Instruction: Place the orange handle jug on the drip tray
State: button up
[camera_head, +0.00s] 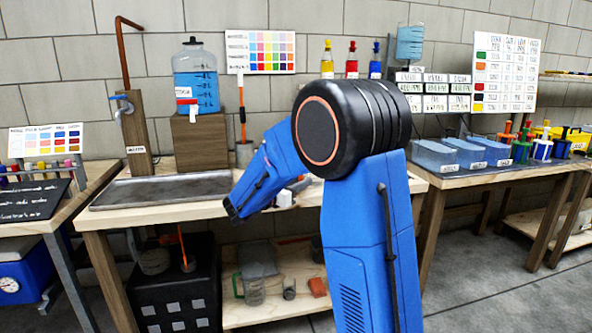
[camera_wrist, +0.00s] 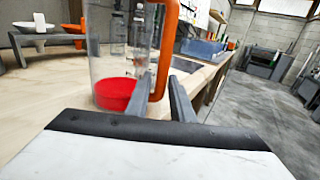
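The orange handle jug (camera_wrist: 112,60) stands on the wooden bench in the wrist view. It is a clear cylinder with red at the bottom and an orange handle (camera_wrist: 167,45) on its right side. My gripper (camera_wrist: 170,82) points at the handle's lower part, and its two dark fingers overlap the handle in the picture. A narrow gap shows between the fingers, but whether they grip the handle is unclear. In the head view my blue arm hides the jug and gripper. The grey drip tray (camera_head: 112,196) lies on the bench below the tap; no jug shows on it.
A brown tap post (camera_head: 136,140) stands behind the tray. A blue-filled water jar (camera_head: 195,80) sits on a wooden block right of it.

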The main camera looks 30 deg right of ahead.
jog(key=shift+c, duration=0.7)
grip_shut()
jog(key=shift+r, duration=0.1)
